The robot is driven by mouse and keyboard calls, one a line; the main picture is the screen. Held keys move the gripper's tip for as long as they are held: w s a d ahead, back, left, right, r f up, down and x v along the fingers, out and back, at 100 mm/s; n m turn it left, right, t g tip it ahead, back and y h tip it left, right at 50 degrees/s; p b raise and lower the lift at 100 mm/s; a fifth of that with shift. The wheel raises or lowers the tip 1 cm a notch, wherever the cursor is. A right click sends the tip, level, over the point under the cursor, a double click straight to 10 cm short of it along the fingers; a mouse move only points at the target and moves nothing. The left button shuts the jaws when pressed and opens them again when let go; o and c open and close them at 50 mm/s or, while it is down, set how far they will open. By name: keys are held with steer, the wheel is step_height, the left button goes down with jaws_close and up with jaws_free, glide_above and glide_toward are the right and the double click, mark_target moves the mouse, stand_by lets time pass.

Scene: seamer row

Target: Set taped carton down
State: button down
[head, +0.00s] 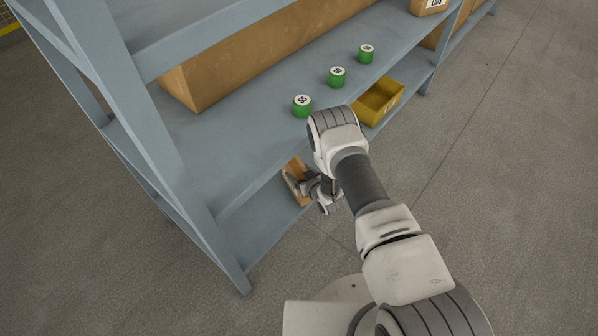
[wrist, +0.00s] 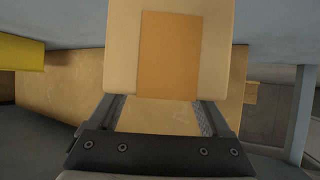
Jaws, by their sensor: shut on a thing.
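The taped carton (wrist: 122,50) fills the middle of the wrist view, a tan box with a darker tape strip down its face. My gripper (wrist: 160,112) is shut on it, with one finger at each side. In the head view the carton (head: 295,172) shows as a small brown piece at the lower shelf (head: 262,232), beside my gripper (head: 308,186). My arm and the upper shelf partly hide it. I cannot tell whether its base touches the lower shelf.
A blue-grey upright (head: 225,262) stands to the left of the gripper. Behind the held carton, a large tan box (wrist: 65,88) shows in the wrist view. Floor at right is clear.

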jaws_free()
steer(key=shift+f, duration=0.1)
steer(key=p+v, duration=0.6)
steer(key=v, duration=1.1)
steer(key=shift+p, duration=0.35)
steer(key=shift+s+d, duration=0.15)
steer(key=shift+s, duration=0.1)
